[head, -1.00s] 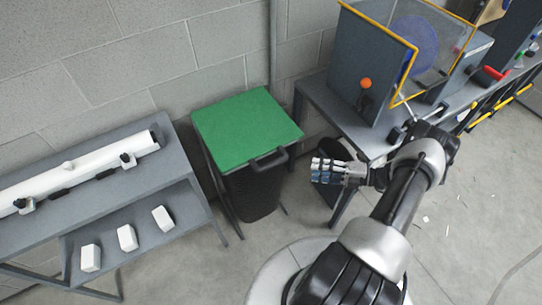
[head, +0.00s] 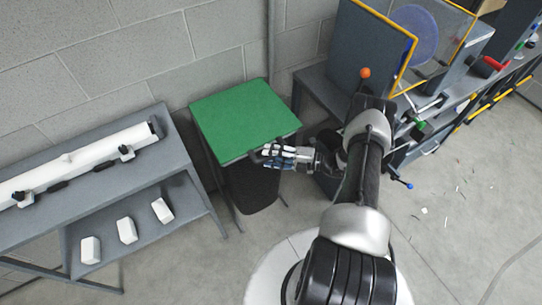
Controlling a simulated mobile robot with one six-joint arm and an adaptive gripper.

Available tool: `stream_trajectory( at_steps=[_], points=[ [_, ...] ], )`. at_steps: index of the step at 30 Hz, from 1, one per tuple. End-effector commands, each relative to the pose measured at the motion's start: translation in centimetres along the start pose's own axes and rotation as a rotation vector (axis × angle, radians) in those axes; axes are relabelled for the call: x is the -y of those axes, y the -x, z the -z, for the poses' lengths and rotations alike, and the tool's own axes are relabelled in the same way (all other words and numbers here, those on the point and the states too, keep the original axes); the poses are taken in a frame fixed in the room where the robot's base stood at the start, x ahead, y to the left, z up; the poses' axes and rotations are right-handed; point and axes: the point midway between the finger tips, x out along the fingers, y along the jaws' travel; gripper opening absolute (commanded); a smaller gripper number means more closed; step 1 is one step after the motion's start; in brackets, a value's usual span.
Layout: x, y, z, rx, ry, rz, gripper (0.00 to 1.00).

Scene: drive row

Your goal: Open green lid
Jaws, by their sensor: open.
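The green lid (head: 243,117) lies flat and closed on top of a dark bin (head: 251,188) against the wall, in the middle of the head view. In this view my gripper (head: 262,156) is at the lid's front right edge, its fingers pointing left. It covers the place of the dark handle on that edge, so the handle is mostly hidden. My gripper is open. I cannot tell whether the fingers touch the handle or are around it.
A grey bench (head: 180,172) with a white tube (head: 75,160) and several white blocks on its lower shelf stands at the left. A machine with a yellow-framed guard (head: 408,66) stands at the right. A grey block wall is behind the bin.

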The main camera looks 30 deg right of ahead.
Motion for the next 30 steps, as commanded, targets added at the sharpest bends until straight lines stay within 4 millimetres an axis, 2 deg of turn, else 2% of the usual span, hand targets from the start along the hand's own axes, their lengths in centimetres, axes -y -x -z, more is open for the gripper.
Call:
stream_trajectory(
  at_steps=[11,27,30],
  points=[
    [-0.01,-0.46,0.01,0.000,0.000,0.000,0.39],
    [-0.02,-0.44,0.00,0.000,0.001,0.000,0.03],
    [-0.02,-0.44,0.00,0.000,0.001,0.000,0.00]
  ],
)
